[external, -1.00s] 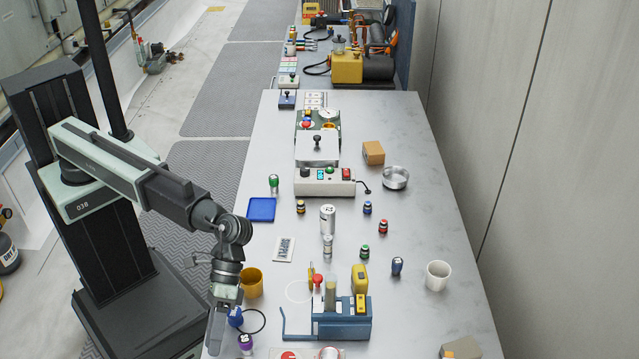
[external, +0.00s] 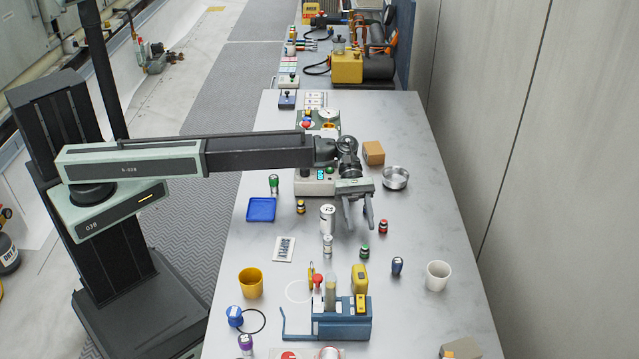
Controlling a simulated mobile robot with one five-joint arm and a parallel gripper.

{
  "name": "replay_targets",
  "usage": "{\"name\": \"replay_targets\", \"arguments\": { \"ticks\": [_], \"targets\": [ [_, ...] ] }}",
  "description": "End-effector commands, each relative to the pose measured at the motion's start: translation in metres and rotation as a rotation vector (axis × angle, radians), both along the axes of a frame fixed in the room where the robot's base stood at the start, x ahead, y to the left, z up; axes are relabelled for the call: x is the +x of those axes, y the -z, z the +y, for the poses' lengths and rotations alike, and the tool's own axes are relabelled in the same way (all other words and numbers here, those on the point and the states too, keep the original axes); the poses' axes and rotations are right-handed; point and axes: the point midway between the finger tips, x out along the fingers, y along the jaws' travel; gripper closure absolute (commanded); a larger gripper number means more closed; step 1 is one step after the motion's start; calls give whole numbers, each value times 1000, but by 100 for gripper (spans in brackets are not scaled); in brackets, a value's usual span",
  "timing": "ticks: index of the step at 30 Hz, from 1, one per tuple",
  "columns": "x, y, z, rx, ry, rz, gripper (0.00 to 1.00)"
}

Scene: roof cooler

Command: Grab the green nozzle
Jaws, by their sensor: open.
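A small green-banded dark piece (external: 365,251), which looks like the green nozzle, stands upright on the grey bench. My gripper (external: 359,226) is open, fingers pointing down, just behind it in the picture and apart from it. Nothing shows between the fingers. The exact height of the fingers above the bench is hard to tell. Another green item (external: 274,185), taller with a pale lower part, stands behind the blue tray (external: 261,210).
A red-banded piece (external: 383,226) stands close right of my gripper. A silver cylinder (external: 327,219) and a smaller metal fitting (external: 328,246) stand to its left. A dark blue piece (external: 397,266), white cup (external: 438,275) and blue rack (external: 341,322) stand nearer the front.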

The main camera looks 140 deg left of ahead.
Motion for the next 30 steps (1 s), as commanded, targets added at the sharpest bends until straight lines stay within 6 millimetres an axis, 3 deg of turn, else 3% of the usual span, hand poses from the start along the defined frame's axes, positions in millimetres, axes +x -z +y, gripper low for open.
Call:
{"name": "replay_targets", "arguments": {
  "ticks": [11,19,26,30],
  "targets": [
    [23,12,-17,1,1,0,57],
    [56,30,-39,1,4,0,57],
    [59,29,-41,1,1,0,57],
    [59,28,-41,1,1,0,93]
  ]
}}
